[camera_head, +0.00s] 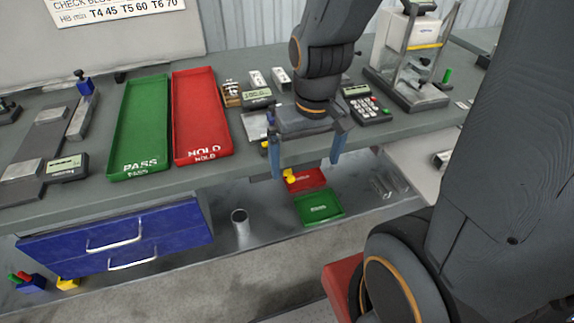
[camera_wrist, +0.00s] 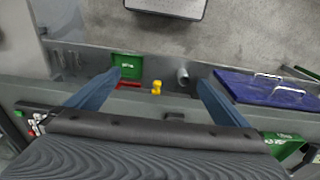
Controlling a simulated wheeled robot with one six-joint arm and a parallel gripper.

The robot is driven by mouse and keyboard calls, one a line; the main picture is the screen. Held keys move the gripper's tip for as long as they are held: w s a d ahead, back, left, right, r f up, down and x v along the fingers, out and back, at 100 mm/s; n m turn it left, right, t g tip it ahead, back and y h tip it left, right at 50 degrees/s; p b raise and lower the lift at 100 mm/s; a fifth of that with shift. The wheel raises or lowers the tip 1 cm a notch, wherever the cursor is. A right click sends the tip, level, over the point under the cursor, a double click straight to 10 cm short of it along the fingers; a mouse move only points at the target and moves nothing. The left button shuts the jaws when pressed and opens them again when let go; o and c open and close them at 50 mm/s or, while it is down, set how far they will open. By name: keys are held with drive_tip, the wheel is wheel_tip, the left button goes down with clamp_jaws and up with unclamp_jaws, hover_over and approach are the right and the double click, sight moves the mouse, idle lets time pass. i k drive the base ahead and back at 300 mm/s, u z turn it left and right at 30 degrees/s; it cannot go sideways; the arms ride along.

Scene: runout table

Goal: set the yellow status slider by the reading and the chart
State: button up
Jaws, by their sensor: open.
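A yellow piece (camera_head: 289,175), likely the status slider, sits low at the bench front beside a red panel (camera_head: 308,180) and a green panel (camera_head: 320,208). In the wrist view the yellow piece (camera_wrist: 156,87) shows between the fingers, beyond them. My gripper (camera_head: 307,154) is open and empty, with its fingers pointing down at the bench's front edge; it does not visibly touch the yellow piece. The chart (camera_head: 125,9) is on the back wall, cut off at the top; one line reads "HB min T4 45 T5 60 T6 70". A small display (camera_head: 257,95) has digits too small to read surely.
A green PASS tray (camera_head: 140,120) and a red HOLD tray (camera_head: 198,110) lie on the bench. A keypad device (camera_head: 368,108) stands right of my gripper. Blue drawers (camera_head: 120,240) and a metal cup (camera_head: 241,222) are below. A yellow block (camera_head: 68,283) is at lower left.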

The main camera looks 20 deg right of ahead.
sight(291, 178)
drive_tip(key=z, duration=1.4)
drive_tip(key=k, duration=1.1)
drive_tip(key=u, duration=1.85)
